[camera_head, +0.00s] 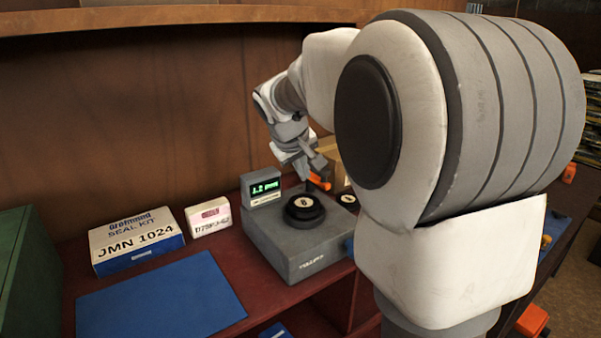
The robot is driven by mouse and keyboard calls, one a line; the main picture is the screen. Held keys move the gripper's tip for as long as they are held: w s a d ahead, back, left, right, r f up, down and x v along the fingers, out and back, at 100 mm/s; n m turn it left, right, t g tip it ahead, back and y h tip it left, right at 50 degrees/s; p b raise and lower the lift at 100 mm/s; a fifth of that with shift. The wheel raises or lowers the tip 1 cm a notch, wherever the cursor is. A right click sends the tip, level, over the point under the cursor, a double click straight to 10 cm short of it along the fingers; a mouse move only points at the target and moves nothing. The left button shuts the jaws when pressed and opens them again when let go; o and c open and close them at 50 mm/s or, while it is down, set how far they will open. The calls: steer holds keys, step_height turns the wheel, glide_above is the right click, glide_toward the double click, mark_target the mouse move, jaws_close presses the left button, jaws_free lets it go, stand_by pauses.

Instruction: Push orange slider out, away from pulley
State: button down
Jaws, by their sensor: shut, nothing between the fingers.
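The orange slider (320,182) shows as a small orange piece behind the black round pulley (304,210) on the grey bench device (290,256). A smaller black disc (347,202) sits to its right. My gripper (315,168) is shut and empty, pointing down just above and behind the slider. I cannot tell whether its fingertips touch the slider. My gripper hides part of the slider, and my large arm link hides the device's right side.
A small green-lit display (265,188) stands at the device's back left. A seal kit box (136,240), a small white box (208,217) and a blue mat (160,300) lie to the left. A cardboard box (332,158) is behind my gripper. A wooden back wall (120,120) rises behind.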

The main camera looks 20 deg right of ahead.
steer(key=d+v, duration=0.1)
steer(key=v, duration=0.8)
steer(key=shift+s+r, duration=0.3)
steer(key=shift+s, duration=0.1)
steer(key=shift+a, duration=0.1)
steer(key=s+a+f+y, duration=0.1)
steer(key=s+a+f, duration=0.2)
steer(key=s, duration=0.4)
steer(key=s+a+f+y, duration=0.2)
steer(key=s+f, duration=0.3)
steer(key=s, duration=0.3)
steer(key=s+a+f+y, duration=0.1)
steer(key=s+a+f, duration=0.3)
steer(key=s, duration=0.4)
steer(key=shift+a+f+m+t+y, duration=0.3)
steer(key=shift+a+m, duration=0.1)
steer(key=shift+a, duration=0.2)
